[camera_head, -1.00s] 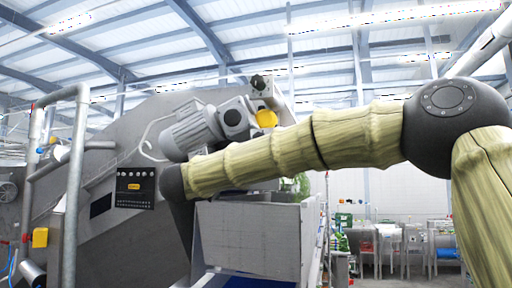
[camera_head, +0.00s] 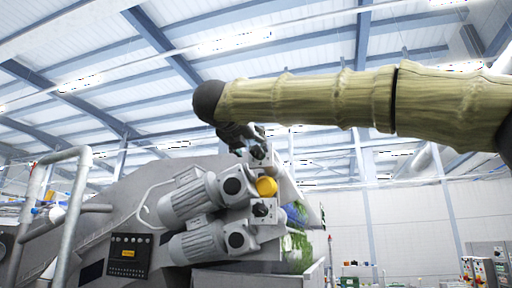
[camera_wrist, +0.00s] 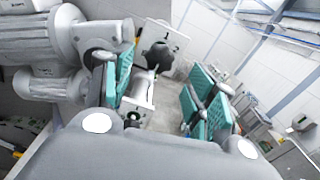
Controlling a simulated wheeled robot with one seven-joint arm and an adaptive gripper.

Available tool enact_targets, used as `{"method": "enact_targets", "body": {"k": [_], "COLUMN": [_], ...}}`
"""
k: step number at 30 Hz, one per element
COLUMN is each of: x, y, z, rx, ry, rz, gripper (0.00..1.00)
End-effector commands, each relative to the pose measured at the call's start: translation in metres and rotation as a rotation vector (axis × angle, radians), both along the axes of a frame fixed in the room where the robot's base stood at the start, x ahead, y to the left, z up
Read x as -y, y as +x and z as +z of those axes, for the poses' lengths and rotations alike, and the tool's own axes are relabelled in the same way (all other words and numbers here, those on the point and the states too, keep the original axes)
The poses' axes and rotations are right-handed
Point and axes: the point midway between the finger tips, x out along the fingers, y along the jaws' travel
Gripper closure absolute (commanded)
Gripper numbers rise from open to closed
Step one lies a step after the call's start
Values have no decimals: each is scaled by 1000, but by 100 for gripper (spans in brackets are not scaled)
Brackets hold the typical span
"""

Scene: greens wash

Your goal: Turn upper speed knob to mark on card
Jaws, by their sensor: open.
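The upper speed knob (camera_head: 257,151) is a dark knob on a pale plate beside the upper motor in the head view. In the wrist view the dark knob (camera_wrist: 157,55) sits on a white plate (camera_wrist: 178,36) with the numbers 1 and 2 by it. My gripper (camera_head: 240,135) is just above and left of the knob in the head view. In the wrist view my gripper (camera_wrist: 160,73) is open, its teal pads either side of the line to the knob, apparently short of touching it. I cannot pick out a separate card.
A second dark knob (camera_head: 261,210) sits lower, under a yellow round part (camera_head: 266,187). Two grey motors (camera_head: 188,198) stand close on the left. A black control panel (camera_head: 129,256) is at lower left. Open room lies to the right.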

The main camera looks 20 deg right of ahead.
Motion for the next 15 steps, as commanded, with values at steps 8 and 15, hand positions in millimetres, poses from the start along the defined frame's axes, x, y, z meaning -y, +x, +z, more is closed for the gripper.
{"method": "enact_targets", "body": {"k": [8,15], "x": [23,32], "y": [35,48], "z": [3,0], "rx": [-1,0], "ry": [-1,-2], "rz": [0,0], "gripper": [43,43]}}
